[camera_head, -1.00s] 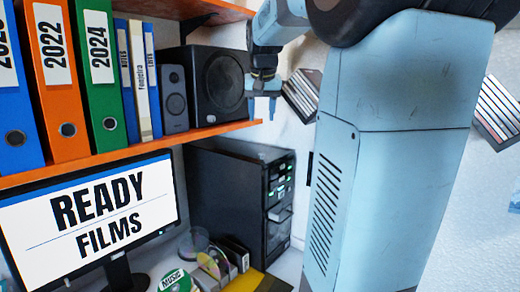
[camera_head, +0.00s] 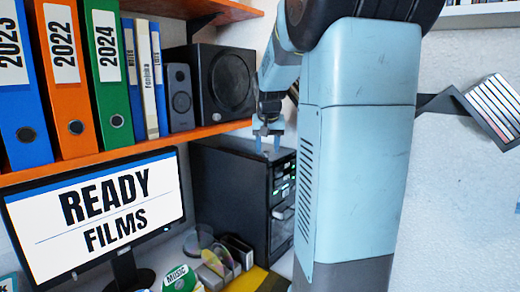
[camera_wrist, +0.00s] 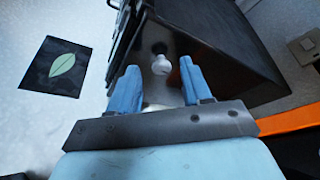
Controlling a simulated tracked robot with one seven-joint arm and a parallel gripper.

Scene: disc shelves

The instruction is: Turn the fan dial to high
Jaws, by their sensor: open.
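A small pale knob (camera_wrist: 161,65) with a dark base stands on the black computer tower (camera_wrist: 215,35) in the wrist view; I take it to be the fan dial. Its setting cannot be read. My gripper (camera_wrist: 159,75) is open, its two blue fingers apart, with the knob showing between and beyond the fingertips. Whether the fingers reach the knob's depth cannot be told. In the head view my gripper (camera_head: 268,147) points down over the front part of the black tower (camera_head: 228,200). The knob cannot be made out there.
An orange shelf (camera_head: 150,147) with binders and a black speaker (camera_head: 228,84) is left of my arm. Below are a monitor (camera_head: 100,212) and discs (camera_head: 180,277). A dark zigzag rack (camera_head: 490,112) is on the right wall. In the wrist view a leaf picture (camera_wrist: 58,67) is at left.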

